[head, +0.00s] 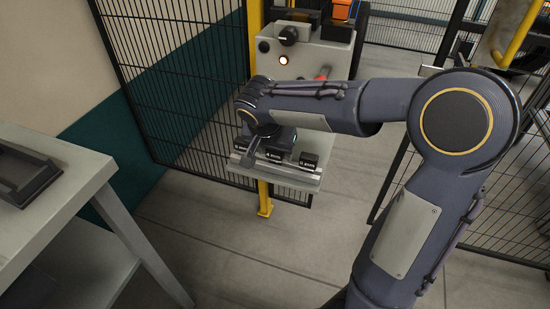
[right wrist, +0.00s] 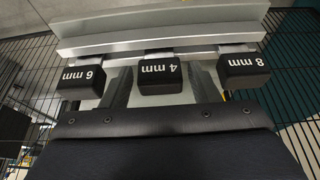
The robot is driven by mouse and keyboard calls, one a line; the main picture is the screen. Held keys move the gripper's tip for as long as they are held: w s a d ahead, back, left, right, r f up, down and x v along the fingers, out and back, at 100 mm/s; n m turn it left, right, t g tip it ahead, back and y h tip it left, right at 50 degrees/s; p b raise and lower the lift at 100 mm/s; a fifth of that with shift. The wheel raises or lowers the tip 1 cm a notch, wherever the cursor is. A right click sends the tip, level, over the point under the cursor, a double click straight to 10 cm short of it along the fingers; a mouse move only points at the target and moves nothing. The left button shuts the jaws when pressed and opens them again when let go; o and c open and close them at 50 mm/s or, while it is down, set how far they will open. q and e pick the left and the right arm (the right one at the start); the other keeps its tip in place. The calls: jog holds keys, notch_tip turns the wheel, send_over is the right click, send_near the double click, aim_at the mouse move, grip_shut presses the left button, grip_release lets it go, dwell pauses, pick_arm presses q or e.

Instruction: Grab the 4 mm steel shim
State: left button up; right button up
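The 4 mm steel shim shows in the right wrist view as a black block marked "4 mm" (right wrist: 160,76), in the middle of a pale metal rack (right wrist: 160,22). My right gripper (right wrist: 161,86) is open, with one finger on each side of this block and a visible gap at both sides. The block is still at the rack. In the head view my right gripper (head: 264,142) is over the rack (head: 290,181) and partly hides the blocks. The labels are too small to read there. My left gripper is not in view.
A control box (head: 300,55) with a knob and a lit button stands behind the rack. Wire fence (head: 180,70) surrounds it. A grey table (head: 75,170) is at the left.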

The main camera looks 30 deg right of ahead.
jog(key=c, duration=0.8)
jog(key=shift+r, duration=0.15)
